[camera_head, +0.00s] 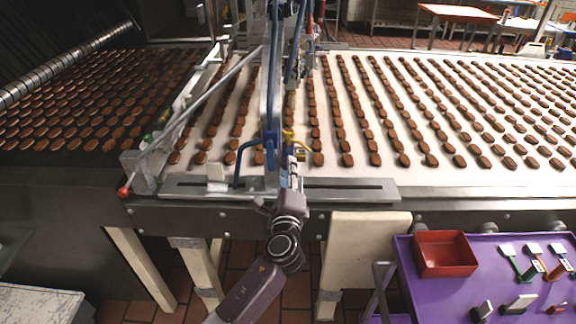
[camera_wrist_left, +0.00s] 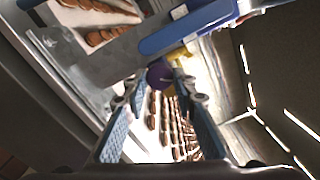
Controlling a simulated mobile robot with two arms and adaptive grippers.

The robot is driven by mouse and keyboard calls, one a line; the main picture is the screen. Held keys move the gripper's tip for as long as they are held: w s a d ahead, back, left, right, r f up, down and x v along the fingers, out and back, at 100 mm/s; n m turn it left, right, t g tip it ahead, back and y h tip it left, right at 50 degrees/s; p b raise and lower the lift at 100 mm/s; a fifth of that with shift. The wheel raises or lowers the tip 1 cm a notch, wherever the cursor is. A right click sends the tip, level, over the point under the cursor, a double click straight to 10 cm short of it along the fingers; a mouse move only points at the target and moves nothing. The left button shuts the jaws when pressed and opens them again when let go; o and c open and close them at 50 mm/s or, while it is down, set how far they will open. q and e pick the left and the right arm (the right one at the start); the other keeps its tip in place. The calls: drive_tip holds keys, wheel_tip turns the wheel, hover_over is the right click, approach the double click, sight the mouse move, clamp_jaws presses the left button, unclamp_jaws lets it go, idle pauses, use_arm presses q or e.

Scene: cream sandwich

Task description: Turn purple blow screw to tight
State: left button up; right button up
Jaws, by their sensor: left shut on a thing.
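The purple screw (camera_wrist_left: 160,75) shows as a round purple knob in the left wrist view, between the tips of my left gripper's two fingers. My left gripper (camera_wrist_left: 158,84) is shut on it, one blue-padded finger on each side. In the head view my left gripper (camera_head: 291,178) reaches up from below to the front of the machine's upright, and the purple screw is too small and hidden there to make out. A blue handle (camera_head: 250,152) is just left of the gripper, and a yellow part (camera_head: 297,142) is just above it. My right gripper is not in view.
The white conveyor belt (camera_head: 432,176) carries many rows of brown biscuits behind the machine. A slotted metal rail (camera_head: 348,189) runs along its front edge.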

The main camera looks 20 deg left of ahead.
use_arm(q)
drive_tip(key=m+p, duration=0.6)
drive_tip(key=m, duration=0.4)
drive_tip(key=shift+f+m, duration=0.1)
drive_tip(key=shift+m, duration=0.3)
drive_tip(key=shift+f, duration=0.1)
drive_tip(key=o, duration=0.9)
drive_tip(key=shift+s, duration=0.1)
drive_tip(key=v, duration=1.2)
